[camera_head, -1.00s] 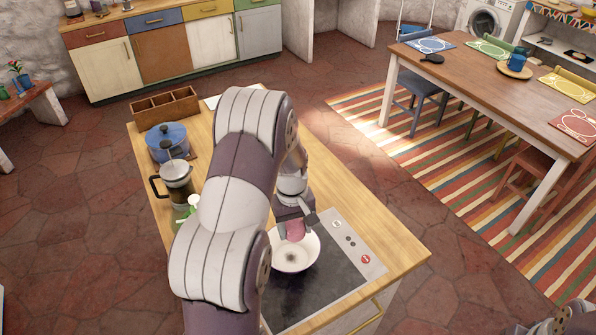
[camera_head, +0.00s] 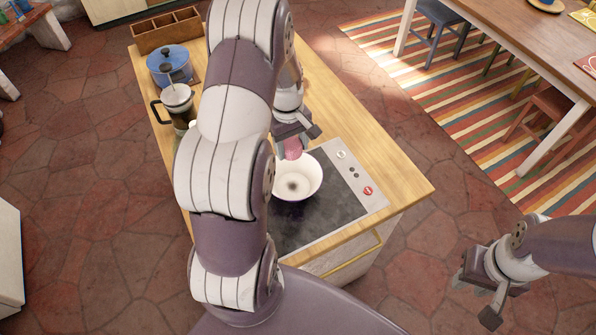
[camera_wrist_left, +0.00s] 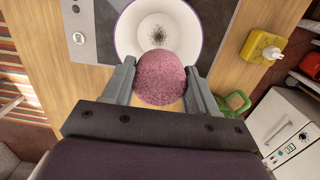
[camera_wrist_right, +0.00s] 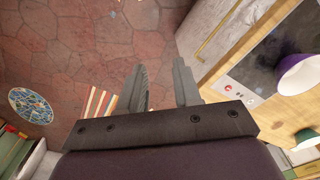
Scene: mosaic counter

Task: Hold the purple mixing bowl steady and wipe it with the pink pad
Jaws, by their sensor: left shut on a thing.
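The purple mixing bowl (camera_head: 298,181) stands on the dark cooktop, white inside with a dark speckled patch at its bottom. Its purple outside shows in the right wrist view (camera_wrist_right: 303,78). My left gripper (camera_head: 293,138) is shut on the pink pad (camera_head: 292,151), a rounded fuzzy pad between its fingers in the left wrist view (camera_wrist_left: 160,78). The pad is at the bowl's far rim in the head view; whether it touches is unclear. My right gripper (camera_head: 478,291) is open and empty, out over the floor to the right of the counter, apart from the bowl.
The cooktop (camera_head: 335,212) lies in the wooden counter (camera_head: 395,172). A blue pot (camera_head: 168,66), a French press (camera_head: 178,100) and a wooden divided box (camera_head: 168,31) stand at the counter's left. A long table (camera_head: 500,40) is at the upper right.

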